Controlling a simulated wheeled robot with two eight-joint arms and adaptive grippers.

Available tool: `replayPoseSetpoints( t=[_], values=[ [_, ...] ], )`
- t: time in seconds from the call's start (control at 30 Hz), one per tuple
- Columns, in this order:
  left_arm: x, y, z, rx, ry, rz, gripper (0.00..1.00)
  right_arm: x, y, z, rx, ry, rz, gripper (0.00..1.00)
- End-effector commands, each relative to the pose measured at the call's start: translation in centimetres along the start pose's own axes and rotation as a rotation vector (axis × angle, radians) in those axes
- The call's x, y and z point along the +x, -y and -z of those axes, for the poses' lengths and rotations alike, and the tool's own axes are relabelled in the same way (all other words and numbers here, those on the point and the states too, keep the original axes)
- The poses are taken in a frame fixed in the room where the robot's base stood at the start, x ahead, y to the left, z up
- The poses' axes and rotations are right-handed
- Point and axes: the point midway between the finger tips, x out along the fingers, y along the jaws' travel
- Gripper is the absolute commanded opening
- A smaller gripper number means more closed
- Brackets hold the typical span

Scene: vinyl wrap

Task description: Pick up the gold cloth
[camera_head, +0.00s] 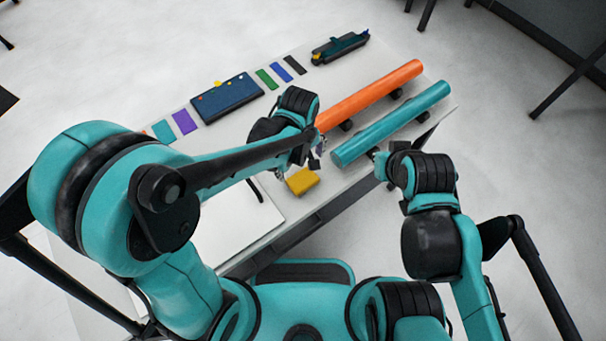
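The gold cloth (302,181) is a small folded yellow-gold block lying near the front edge of the white table. My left gripper (316,158) is just above and behind the cloth, pointing down, apart from it as far as I can see. Its fingers are small and partly hidden by the wrist, and their opening is unclear. My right gripper (384,168) is at the table's front edge, right of the cloth and near the teal roll. Its fingers are mostly hidden behind the wrist.
An orange roll (370,92) and a teal roll (392,122) lie on dark supports right of the cloth. A dark blue case (227,98), several colour swatches (185,122) and a dark tool holder (340,47) lie farther back. A white sheet (235,215) lies left of the cloth.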

Motion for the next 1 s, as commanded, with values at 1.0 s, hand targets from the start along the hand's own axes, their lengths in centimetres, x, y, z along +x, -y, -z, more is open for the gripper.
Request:
replayPoseSetpoints(
  t=[1.0],
  values=[
    [7.8,-0.4,-0.3,-0.005,0.001,0.003,0.66,3.2,0.0,-2.3,0.0,0.0,0.0,0.0]
  ],
)
